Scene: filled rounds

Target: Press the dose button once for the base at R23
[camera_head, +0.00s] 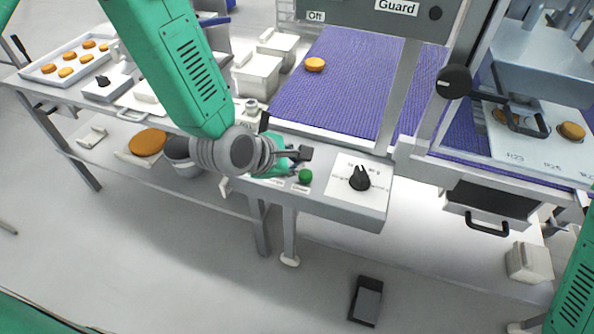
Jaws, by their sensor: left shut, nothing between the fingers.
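A green round button (305,176) sits on the front control panel (335,205) of the machine; the small label by it is too small to read. My left gripper (304,157) is shut and empty, with its fingers just above and beside the green button; I cannot tell whether they touch.
A black dial (359,179) stands right of the button. A single orange round (315,64) is on the purple belt (350,90). A black pedal (367,300) lies on the floor. A tray (42,76) of rounds and white tubs (258,75) stand to the left.

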